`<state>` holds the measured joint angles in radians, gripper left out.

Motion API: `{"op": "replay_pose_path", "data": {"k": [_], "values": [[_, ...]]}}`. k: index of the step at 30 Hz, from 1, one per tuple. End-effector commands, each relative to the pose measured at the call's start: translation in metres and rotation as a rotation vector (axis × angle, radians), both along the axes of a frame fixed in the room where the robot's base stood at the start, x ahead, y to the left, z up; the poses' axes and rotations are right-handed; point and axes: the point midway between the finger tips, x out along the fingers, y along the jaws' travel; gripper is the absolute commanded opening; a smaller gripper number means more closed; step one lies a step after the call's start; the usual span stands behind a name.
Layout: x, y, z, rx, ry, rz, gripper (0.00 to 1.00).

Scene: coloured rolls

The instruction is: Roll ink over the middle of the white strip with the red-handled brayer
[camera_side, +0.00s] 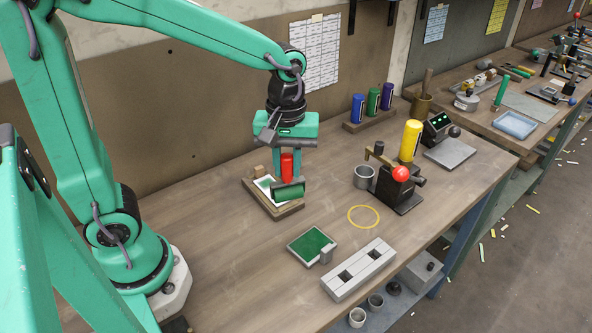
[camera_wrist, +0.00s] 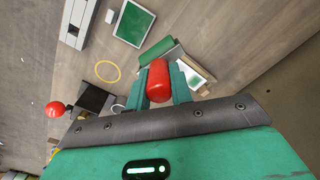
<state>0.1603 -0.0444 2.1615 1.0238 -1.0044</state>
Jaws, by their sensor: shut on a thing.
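My gripper (camera_side: 287,172) is shut on the red handle (camera_side: 287,163) of the brayer, which points upward between the fingers. The handle also shows in the wrist view (camera_wrist: 158,80). The brayer's green roller (camera_side: 289,190) hangs below, at the near right side of the wooden board (camera_side: 286,211). The white strip (camera_side: 262,183) lies on that board, partly hidden by the roller and gripper. Green shows within its white border. In the wrist view the roller (camera_wrist: 156,51) is beside the strip (camera_wrist: 187,66). I cannot tell whether the roller touches it. The green ink slab (camera_side: 312,246) lies nearer the front.
A yellow ring (camera_side: 363,216) lies flat on the bench. A grey slotted block (camera_side: 358,270) is near the front edge. A metal cup (camera_side: 364,177) and a black device with a red knob (camera_side: 401,174) stand to the right. Coloured rolls (camera_side: 373,101) stand at the back.

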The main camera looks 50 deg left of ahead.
Motion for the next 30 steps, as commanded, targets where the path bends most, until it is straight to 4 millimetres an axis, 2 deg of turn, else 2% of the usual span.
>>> {"op": "replay_pose_path", "data": {"k": [9,18,24,30], "values": [[0.026,0.057,0.004,0.001,0.001,0.165,0.04],[0.039,0.106,0.007,0.0,0.0,0.29,0.04],[0.042,0.122,0.008,0.001,-0.001,0.328,0.04],[0.042,0.125,0.008,0.001,-0.001,0.335,0.04]]}}
